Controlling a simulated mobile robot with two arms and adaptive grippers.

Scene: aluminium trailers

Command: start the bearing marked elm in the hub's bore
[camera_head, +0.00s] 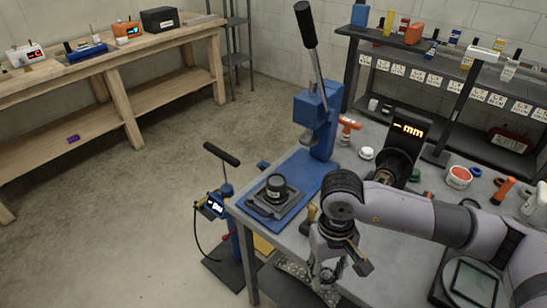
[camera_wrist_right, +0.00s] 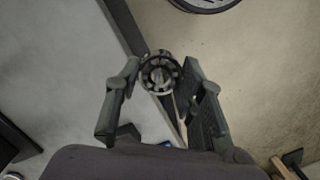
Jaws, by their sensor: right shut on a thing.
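My right gripper (camera_head: 327,272) hangs near the front edge of the grey bench, pointing down. In the right wrist view my gripper (camera_wrist_right: 160,78) is shut on a small ring-shaped bearing (camera_wrist_right: 160,72), held between the fingertips. No marking can be read on it, so I cannot tell whether it says elm. A dark round part (camera_head: 276,185), perhaps the hub, sits on a dark plate on the blue press base, to the left of the gripper and apart from it. Its bore cannot be made out. My left gripper is not in view.
The blue lever press (camera_head: 318,120) stands behind the dark part. A display reading "mm" (camera_head: 408,130), a red-and-white tub (camera_head: 459,177) and an orange-handled tool (camera_head: 348,128) stand on the bench. A blue pump (camera_head: 228,205) stands left of the bench. Open floor (camera_head: 130,220) lies beyond.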

